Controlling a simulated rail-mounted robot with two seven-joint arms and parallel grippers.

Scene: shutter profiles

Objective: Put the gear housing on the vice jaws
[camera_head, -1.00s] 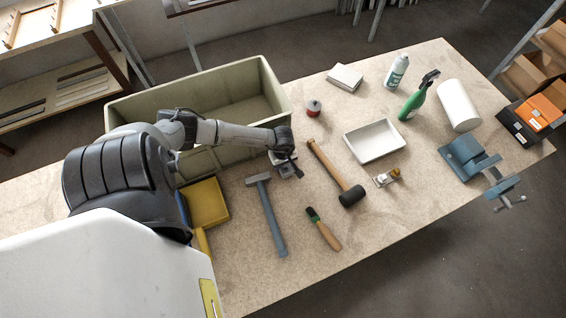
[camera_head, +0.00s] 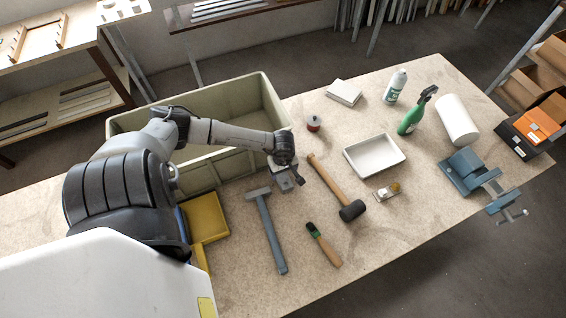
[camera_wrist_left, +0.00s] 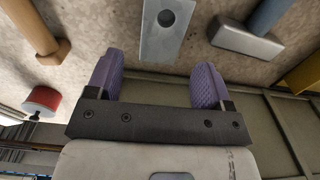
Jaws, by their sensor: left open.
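The gear housing (camera_head: 286,183) looks like a small grey metal block on the bench, partly hidden under my left gripper (camera_head: 294,174). In the left wrist view the housing (camera_wrist_left: 167,30) shows a round hole in its face and lies ahead of the fingertips, roughly between their lines. My left gripper (camera_wrist_left: 156,76) is open with nothing between its two purple-grey fingers. The blue vice (camera_head: 466,170) is at the right edge of the bench, its jaws (camera_head: 478,174) empty. My right gripper is not in view.
A hammer (camera_head: 268,235) lies left of the housing and a mallet (camera_head: 335,187) right of it. A large green-grey crate (camera_head: 255,95) stands behind. A white tray (camera_head: 375,148) and a small brass-knobbed item (camera_head: 388,190) lie between housing and vice.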

